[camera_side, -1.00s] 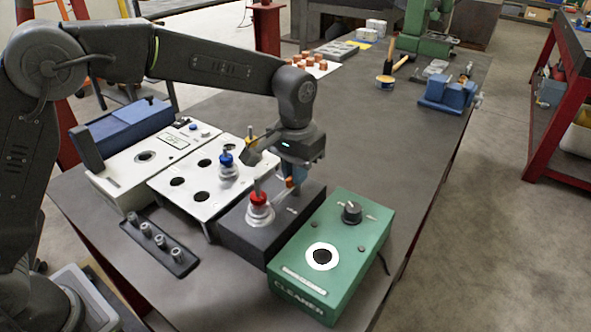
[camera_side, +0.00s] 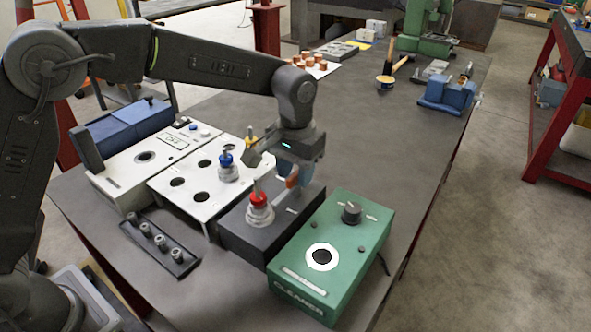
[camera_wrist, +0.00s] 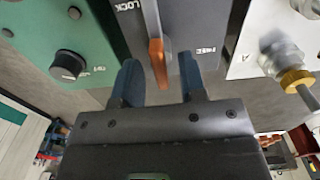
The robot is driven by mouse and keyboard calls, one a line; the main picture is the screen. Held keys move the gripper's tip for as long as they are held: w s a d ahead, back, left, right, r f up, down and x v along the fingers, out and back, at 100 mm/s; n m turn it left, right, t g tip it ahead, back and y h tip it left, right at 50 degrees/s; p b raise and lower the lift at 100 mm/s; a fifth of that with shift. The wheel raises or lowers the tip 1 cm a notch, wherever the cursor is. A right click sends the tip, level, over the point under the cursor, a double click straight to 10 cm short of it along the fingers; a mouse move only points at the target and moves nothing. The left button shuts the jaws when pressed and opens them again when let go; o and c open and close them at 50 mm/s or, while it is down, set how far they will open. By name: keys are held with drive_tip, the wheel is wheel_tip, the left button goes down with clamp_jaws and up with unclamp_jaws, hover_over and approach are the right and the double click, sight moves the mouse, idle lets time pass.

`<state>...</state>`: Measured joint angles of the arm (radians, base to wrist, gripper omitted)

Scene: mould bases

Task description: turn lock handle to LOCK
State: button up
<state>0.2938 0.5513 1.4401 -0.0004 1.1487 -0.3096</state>
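The lock handle (camera_wrist: 157,60) is a grey lever with an orange end on the dark box (camera_side: 236,236). In the wrist view it lies between the printed words LOCK, on its left, and FREE, on its right. Its orange end (camera_side: 292,181) also shows in the side view, partly hidden by my gripper. My gripper (camera_wrist: 160,80) is open, with one blue finger on each side of the handle. A gap shows between each finger and the lever in the wrist view. In the side view my gripper (camera_side: 289,178) is low over the back of the dark box.
A red-topped fitting (camera_side: 259,206) stands on the dark box close to my gripper. The green CLEANER box (camera_side: 330,245) with a black knob (camera_side: 351,212) is to the right. A white plate (camera_side: 195,195) with holes and blue-topped and yellow-topped fittings is to the left.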

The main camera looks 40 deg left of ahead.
sight(295, 174)
wheel_tip(295, 174, up, 14)
idle(0.6)
drive_tip(key=shift+f, duration=0.1)
